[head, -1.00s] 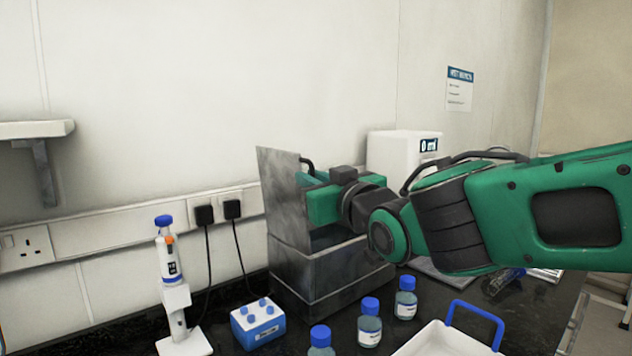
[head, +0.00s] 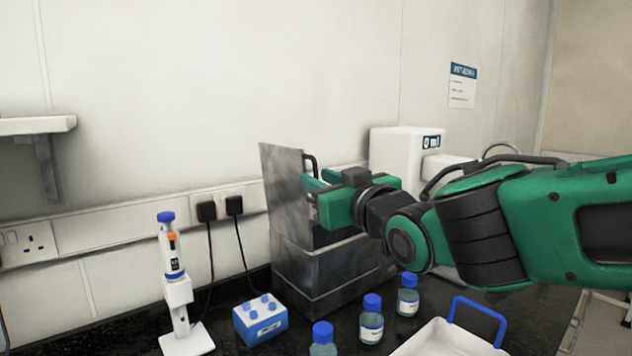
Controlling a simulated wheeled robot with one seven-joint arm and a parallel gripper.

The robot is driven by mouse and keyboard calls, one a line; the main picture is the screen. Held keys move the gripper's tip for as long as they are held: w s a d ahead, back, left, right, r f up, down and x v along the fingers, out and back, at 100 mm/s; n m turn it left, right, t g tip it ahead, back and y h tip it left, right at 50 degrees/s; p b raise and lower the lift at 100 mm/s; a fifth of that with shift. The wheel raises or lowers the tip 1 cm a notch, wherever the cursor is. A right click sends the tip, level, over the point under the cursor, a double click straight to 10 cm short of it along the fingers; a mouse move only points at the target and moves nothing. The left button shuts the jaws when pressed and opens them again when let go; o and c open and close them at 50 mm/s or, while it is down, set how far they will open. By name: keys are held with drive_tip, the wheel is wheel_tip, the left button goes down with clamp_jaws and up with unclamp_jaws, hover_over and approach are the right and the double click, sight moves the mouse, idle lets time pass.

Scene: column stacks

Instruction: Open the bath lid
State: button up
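The bath (head: 318,275) is a grey metal box on the dark bench. Its lid (head: 284,195) stands up, nearly vertical, along the box's left side, and the opening is partly exposed behind my arm. A dark handle (head: 312,160) shows on the lid's right-hand face. My gripper (head: 313,191) is above the opening, beside that face and just below the visible part of the handle. Its fingers look apart with nothing visible between them. My wrist hides part of the bath's right side.
A pipette on a white stand (head: 176,290), a blue-and-white block (head: 260,320) and several blue-capped bottles (head: 371,322) stand in front. A white tray (head: 440,340) with a blue handle is at front right. A white device (head: 392,155) stands behind.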

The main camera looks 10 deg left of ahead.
drive_tip(key=v, duration=0.8)
drive_tip(key=shift+d, duration=0.15)
drive_tip(key=shift+f, duration=0.15)
drive_tip(key=w+d+f+m+g+h, duration=0.1)
drive_tip(key=d+f+m+g+h, duration=0.15)
drive_tip(key=d+f, duration=0.5)
drive_tip(key=d+f+m+g+h, duration=0.15)
drive_tip(key=d+f+h, duration=0.25)
drive_tip(key=d, duration=0.7)
drive_tip(key=w+d+f+m+g+h, duration=0.1)
drive_tip(key=d+f+m+h, duration=0.25)
drive_tip(key=d+f, duration=0.45)
drive_tip(key=s+d+f+m+g+h, duration=0.25)
drive_tip(key=s+d+f+g, duration=0.25)
drive_tip(key=s+d, duration=0.55)
drive_tip(key=s+d+f+m+g+y, duration=0.1)
drive_tip(key=s+d+f+m+g, duration=0.1)
drive_tip(key=s, duration=0.5)
drive_tip(key=s+d+f+m+g+y, duration=0.1)
drive_tip(key=s+d+f+m+g, duration=0.1)
drive_tip(key=s, duration=0.5)
drive_tip(key=shift+s+d+f+g+y, duration=0.2)
drive_tip(key=shift+d+f+g+y, duration=0.15)
drive_tip(key=shift+d+f+g, duration=0.3)
